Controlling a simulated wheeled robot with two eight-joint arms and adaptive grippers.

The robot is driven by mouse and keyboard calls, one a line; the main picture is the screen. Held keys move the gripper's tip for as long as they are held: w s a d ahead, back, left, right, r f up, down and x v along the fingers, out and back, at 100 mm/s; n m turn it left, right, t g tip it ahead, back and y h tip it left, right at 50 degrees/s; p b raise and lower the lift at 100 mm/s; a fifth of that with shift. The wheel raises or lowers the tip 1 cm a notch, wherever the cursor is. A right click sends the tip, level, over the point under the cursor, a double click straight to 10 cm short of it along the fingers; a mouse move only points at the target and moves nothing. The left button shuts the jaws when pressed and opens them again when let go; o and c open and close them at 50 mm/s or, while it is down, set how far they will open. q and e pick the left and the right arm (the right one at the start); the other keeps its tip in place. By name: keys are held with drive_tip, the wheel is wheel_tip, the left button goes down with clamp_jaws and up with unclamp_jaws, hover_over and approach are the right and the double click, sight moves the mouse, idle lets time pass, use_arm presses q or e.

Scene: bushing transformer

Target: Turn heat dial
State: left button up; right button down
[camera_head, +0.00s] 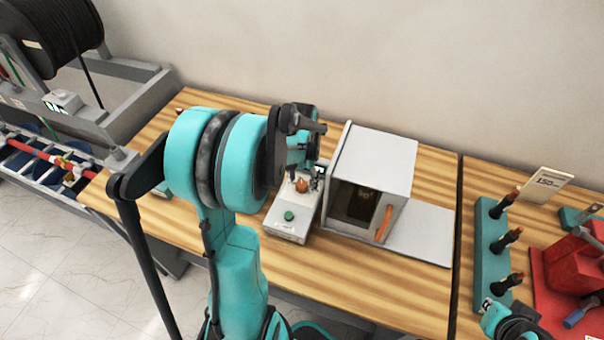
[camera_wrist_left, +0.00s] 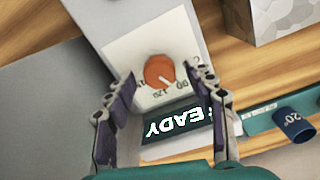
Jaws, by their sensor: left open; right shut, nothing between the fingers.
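The orange heat dial (camera_head: 301,185) sits on the white control box (camera_head: 284,232). In the left wrist view the round dial (camera_wrist_left: 159,71) is seen from above, with a white pointer line toward its lower right, near the printed 120 and 90. My left gripper (camera_head: 299,172) is over the dial. Its fingers (camera_wrist_left: 162,79) are open on either side of the dial, with gaps visible in the wrist view. A dark display (camera_wrist_left: 175,124) beside the dial shows READY in white, partly covered by a finger. My right gripper (camera_head: 488,305) is shut and empty at the lower right.
A white oven (camera_head: 385,160) with a dark window and orange handle (camera_head: 384,223) stands right of the control box. A teal rack (camera_head: 491,250) and red tray (camera_head: 560,310) are at right. The table front is clear.

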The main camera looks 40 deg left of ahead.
sight(302, 183)
use_arm(q)
wheel_tip(302, 183, up, 12)
drive_tip(key=shift+f, duration=0.15)
idle(0.7)
